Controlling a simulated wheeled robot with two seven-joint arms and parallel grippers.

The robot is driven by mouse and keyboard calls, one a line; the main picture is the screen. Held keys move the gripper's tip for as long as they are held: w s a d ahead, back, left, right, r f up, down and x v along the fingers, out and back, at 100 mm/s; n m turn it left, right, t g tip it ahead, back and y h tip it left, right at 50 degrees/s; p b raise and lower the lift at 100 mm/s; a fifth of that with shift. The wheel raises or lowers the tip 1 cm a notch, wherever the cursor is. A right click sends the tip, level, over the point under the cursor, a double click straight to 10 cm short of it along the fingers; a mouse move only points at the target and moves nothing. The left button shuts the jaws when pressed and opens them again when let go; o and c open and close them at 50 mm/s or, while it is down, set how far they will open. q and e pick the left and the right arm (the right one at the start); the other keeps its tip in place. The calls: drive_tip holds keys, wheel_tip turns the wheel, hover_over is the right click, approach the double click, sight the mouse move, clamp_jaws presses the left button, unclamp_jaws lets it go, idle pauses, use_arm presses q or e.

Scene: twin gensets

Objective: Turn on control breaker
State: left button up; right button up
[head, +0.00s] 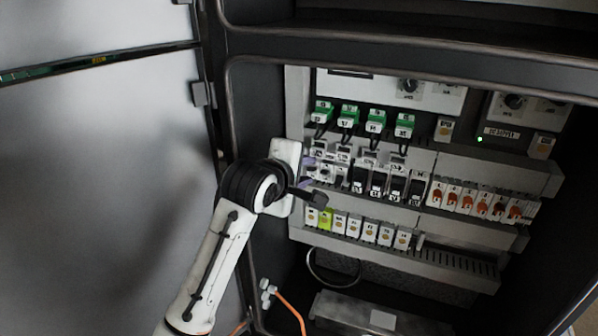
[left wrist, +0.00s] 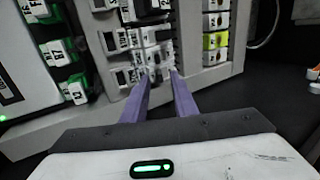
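The middle row of the cabinet holds white breakers (head: 326,172) at its left end and black-fronted breakers (head: 378,182) beside them. Which one is the control breaker cannot be read from the labels. My left gripper (head: 312,171) is at the left end of this row, its purple fingers pointing right at the white breakers. In the left wrist view, the fingers of my left gripper (left wrist: 160,76) are apart, with white breakers (left wrist: 154,58) just beyond the tips. Nothing shows clearly held between them; contact cannot be told. My right gripper is not in view.
Green-topped modules (head: 348,115) with black wires sit above, and a lower row of white modules (head: 370,230) includes one yellow-green module (head: 326,218). Orange-handled switches (head: 482,203) are at right. The cabinet's dark frame (head: 236,120) and open door (head: 95,170) stand close to my left arm.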

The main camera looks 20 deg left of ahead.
use_arm(q)
drive_tip(key=v, duration=0.9)
drive_tip(key=shift+s, duration=0.3)
drive_tip(key=shift+r, duration=0.15)
drive_tip(key=s+d+f+m+g, duration=0.15)
drive_tip(key=f+m, duration=0.25)
drive_tip(key=f, duration=0.4)
drive_tip(key=s+f+m+h, duration=0.1)
drive_tip(key=s+f+m, duration=0.2)
drive_tip(key=f, duration=0.6)
drive_tip(key=s+f+m+g, duration=0.1)
drive_tip(key=s+f+m, duration=0.25)
drive_tip(key=f, duration=0.45)
drive_tip(key=s+d+f+m+g+h, duration=0.1)
drive_tip(key=s+d+f+m, duration=0.1)
drive_tip(key=s+f+m, duration=0.7)
drive_tip(key=s+f, duration=0.7)
drive_tip(key=s, duration=0.2)
drive_tip(key=shift+s+f+g, duration=0.2)
drive_tip(key=shift+f+g, duration=0.05)
drive_tip(key=shift+g, duration=0.1)
idle(0.4)
